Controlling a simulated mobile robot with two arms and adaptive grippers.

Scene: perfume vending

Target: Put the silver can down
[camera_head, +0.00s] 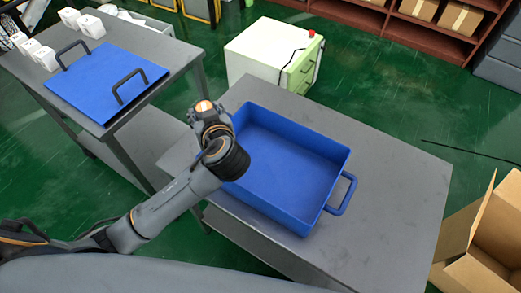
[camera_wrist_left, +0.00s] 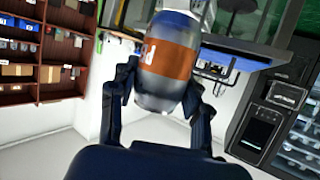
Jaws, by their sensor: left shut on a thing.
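My left gripper (camera_head: 208,118) is over the left rim of the deep blue tray (camera_head: 335,155) on the grey table. In the left wrist view the two fingers are shut around a silver can (camera_wrist_left: 160,98) with an orange band and a blue part. In the head view only a small orange and pale bit of the can (camera_head: 204,105) shows beyond the gripper; the gripper hides the rest. The inside of the tray looks empty where I can see it. My right gripper is not in view.
The grey table (camera_head: 395,190) is clear right of the tray. A second table at left holds a flat blue tray (camera_head: 105,75) with black handles and several white boxes (camera_head: 91,26). A white and green cabinet (camera_head: 265,55) stands behind. An open carton (camera_head: 490,240) is at lower right.

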